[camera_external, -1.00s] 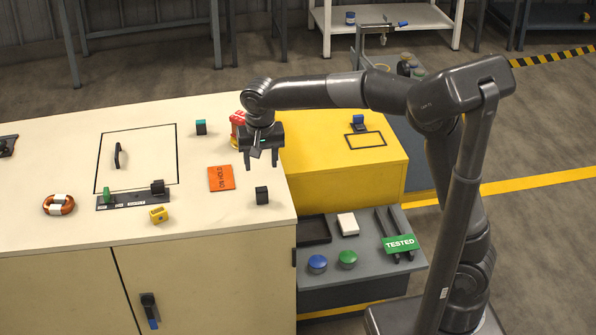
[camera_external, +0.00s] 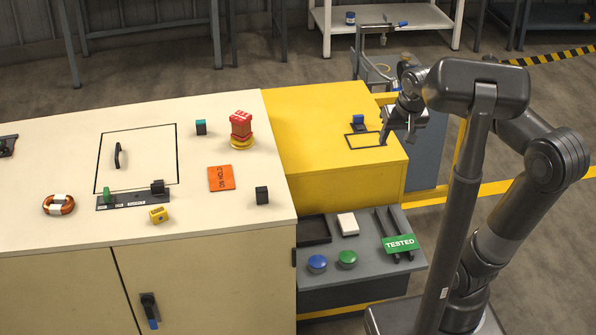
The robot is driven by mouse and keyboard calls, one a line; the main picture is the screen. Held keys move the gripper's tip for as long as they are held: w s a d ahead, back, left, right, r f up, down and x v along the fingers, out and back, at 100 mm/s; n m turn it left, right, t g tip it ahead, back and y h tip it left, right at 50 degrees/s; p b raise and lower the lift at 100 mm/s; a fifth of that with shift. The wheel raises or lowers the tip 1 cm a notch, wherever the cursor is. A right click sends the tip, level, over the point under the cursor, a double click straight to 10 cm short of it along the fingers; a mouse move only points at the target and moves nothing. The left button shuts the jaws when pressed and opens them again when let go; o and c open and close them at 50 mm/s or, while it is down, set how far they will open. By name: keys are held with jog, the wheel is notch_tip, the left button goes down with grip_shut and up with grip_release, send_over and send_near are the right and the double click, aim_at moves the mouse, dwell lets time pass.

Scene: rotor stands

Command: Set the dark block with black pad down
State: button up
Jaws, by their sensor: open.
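The dark block with black pad (camera_external: 262,195) stands upright on the cream bench top (camera_external: 222,226), near its right edge and apart from the orange card. My gripper (camera_external: 398,137) is open, with nothing seen between its fingers. It is over the right side of the yellow cabinet (camera_external: 315,150), well away from the dark block. Part of the gripper is small and hard to make out against my arm.
A blue-topped block (camera_external: 358,121) stands by a black outlined rectangle on the yellow cabinet. A grey shelf (camera_external: 330,272) holds buttons.

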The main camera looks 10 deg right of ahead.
jog(key=s+d+f+t, duration=0.1)
jog(key=s+d+f, duration=0.2)
jog(key=s+d, duration=0.5)
jog(key=shift+s+d+f+h, duration=0.3)
jog(key=shift+d+f+h, duration=0.1)
jog(key=shift+d, duration=0.25)
dwell(0.5)
